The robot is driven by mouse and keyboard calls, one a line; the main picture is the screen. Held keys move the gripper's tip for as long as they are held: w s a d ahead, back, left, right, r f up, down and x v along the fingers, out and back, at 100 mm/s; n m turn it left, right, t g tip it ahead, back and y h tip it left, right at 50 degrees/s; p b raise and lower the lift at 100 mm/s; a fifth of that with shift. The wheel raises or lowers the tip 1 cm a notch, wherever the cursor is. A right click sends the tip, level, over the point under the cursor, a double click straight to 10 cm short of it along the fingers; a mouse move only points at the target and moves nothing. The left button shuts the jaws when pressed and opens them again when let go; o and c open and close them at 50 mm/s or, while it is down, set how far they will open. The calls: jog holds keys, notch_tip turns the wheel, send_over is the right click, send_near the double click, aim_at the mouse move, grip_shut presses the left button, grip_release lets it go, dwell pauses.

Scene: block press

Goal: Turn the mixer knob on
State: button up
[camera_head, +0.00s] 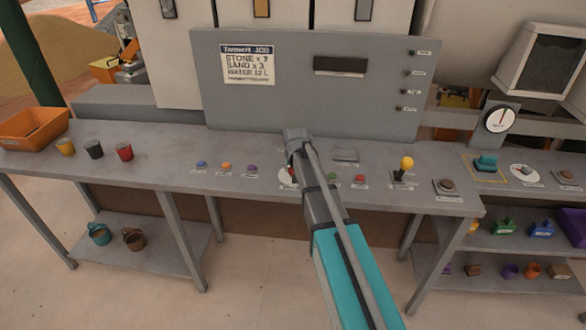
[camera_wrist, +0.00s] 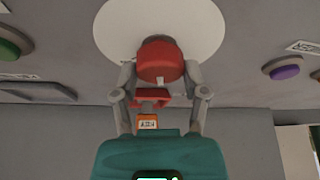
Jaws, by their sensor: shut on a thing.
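The knob, a red round knob (camera_wrist: 160,58), stands on a white round dial plate (camera_wrist: 112,28) in the wrist view. The fingers of my gripper (camera_wrist: 160,74) are on both sides of the knob and closed on it. In the head view my arm covers most of the knob, and only an edge of the white plate (camera_head: 284,180) shows beside it. My gripper's fingers are hidden there. I cannot read which way the knob points.
A blue button (camera_head: 201,164), an orange button (camera_head: 226,166) and a purple button (camera_head: 251,168) lie left of the knob. A green button (camera_head: 333,177), a red button (camera_head: 360,179) and a yellow-topped lever (camera_head: 406,163) lie right. A grey panel (camera_head: 300,105) stands behind.

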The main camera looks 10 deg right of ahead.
jog(key=m+h, duration=0.1)
jog(key=m, duration=0.2)
jog(key=m+g+h, duration=0.1)
jog(key=m, duration=0.2)
jog(key=shift+a, duration=0.1)
jog(key=m, duration=0.2)
jog(key=m+g+h, duration=0.1)
jog(key=m, duration=0.2)
jog(key=shift+g+h, duration=0.3)
jog(key=shift+m, duration=0.3)
jog(key=o, duration=1.2)
jog(key=shift+c, duration=0.2)
jog(key=shift+r, duration=0.15)
